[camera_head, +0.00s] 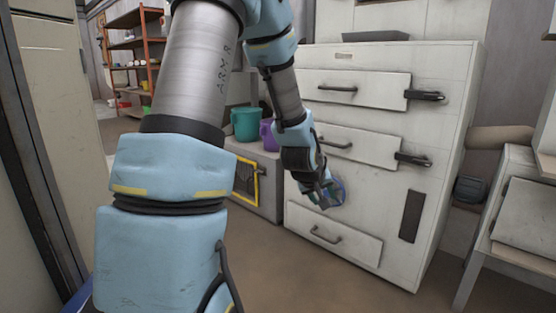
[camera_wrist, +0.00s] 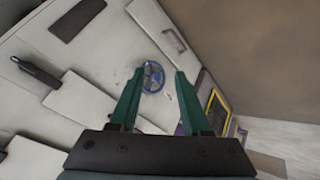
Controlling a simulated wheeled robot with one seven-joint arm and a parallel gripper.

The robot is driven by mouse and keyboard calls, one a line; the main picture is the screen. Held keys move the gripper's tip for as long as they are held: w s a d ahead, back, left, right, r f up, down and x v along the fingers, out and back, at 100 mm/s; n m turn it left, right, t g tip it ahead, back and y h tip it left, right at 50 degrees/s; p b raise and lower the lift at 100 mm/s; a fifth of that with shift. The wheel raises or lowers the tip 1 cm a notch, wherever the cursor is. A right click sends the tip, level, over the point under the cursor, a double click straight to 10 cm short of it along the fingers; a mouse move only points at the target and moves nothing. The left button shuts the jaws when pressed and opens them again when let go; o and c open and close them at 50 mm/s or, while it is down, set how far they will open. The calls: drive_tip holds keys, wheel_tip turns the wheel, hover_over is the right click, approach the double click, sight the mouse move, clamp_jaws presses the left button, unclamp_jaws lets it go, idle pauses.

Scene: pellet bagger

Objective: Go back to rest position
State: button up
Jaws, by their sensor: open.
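My gripper (camera_wrist: 160,74) is open, with two green fingers spread apart and nothing held between them. A round blue handwheel (camera_wrist: 153,77) on the white cabinet front shows between the fingertips in the wrist view. In the head view my gripper (camera_head: 324,202) is in front of the cabinet (camera_head: 385,185), and it partly hides the handwheel (camera_head: 338,192). Whether the fingers touch the wheel I cannot tell.
The cabinet has drawers with dark handles and black latches (camera_head: 425,96). A green bucket (camera_head: 245,124) and a purple one (camera_head: 267,134) stand on a low grey unit (camera_head: 268,182) to the left. A pale table (camera_head: 500,230) is at right. Brown floor (camera_head: 300,275) in front is clear.

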drive_tip(key=s+a+r+m+g+y, duration=0.2)
drive_tip(key=s+a+g+y, duration=0.3)
drive_tip(key=s+a, duration=1.4)
wheel_tip(320, 180, up, 38)
drive_tip(key=w+h+p, duration=0.1)
drive_tip(key=w+p, duration=0.1)
drive_tip(key=p, duration=3.6)
drive_tip(key=shift+a, duration=0.2)
drive_tip(key=shift+f, duration=0.15)
